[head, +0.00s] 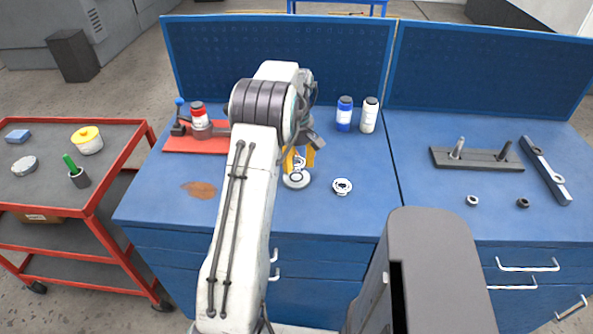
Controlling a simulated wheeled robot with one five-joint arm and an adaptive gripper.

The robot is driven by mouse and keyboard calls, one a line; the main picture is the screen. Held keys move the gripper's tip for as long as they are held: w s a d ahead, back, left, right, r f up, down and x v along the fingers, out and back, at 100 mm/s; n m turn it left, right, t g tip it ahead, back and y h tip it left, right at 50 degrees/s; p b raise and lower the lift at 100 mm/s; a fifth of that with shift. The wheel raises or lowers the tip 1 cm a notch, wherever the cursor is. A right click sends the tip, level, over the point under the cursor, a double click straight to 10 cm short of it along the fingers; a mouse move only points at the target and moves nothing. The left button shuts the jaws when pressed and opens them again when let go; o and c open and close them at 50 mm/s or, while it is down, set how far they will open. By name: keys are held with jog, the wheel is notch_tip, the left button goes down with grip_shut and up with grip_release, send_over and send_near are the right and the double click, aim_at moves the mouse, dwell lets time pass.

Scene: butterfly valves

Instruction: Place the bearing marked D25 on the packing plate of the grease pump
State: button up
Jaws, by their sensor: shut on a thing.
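My gripper (300,160) has yellow fingers and points down over the middle of the blue bench. It is shut on a small pale ring-shaped bearing (299,163), partly hidden by the fingers. Just below it is a larger grey round piece (296,181) with a pale ring at its centre; I cannot tell whether the two touch. Another pale bearing (342,187) lies flat to the right. No D25 mark is readable on any of them. The grease pump (200,124), with a red and white container and blue-knobbed lever, stands left; my arm hides its right side, and I cannot make out its packing plate.
The pump stands on a red mat (178,146). Blue and white bottles (344,114) (370,115) stand behind my gripper. A red cart (112,147) stands left. A brown stain (199,190) marks the bench.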

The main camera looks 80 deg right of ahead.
aim_at(297, 177)
jog(key=shift+f+p, duration=0.65)
jog(key=shift+p, duration=0.5)
jog(key=shift+f, duration=1.35)
jog(key=o, duration=1.2)
jog(key=shift+f, duration=0.1)
jog(key=shift+r+b, duration=0.9)
jog(key=shift+r, duration=5.25)
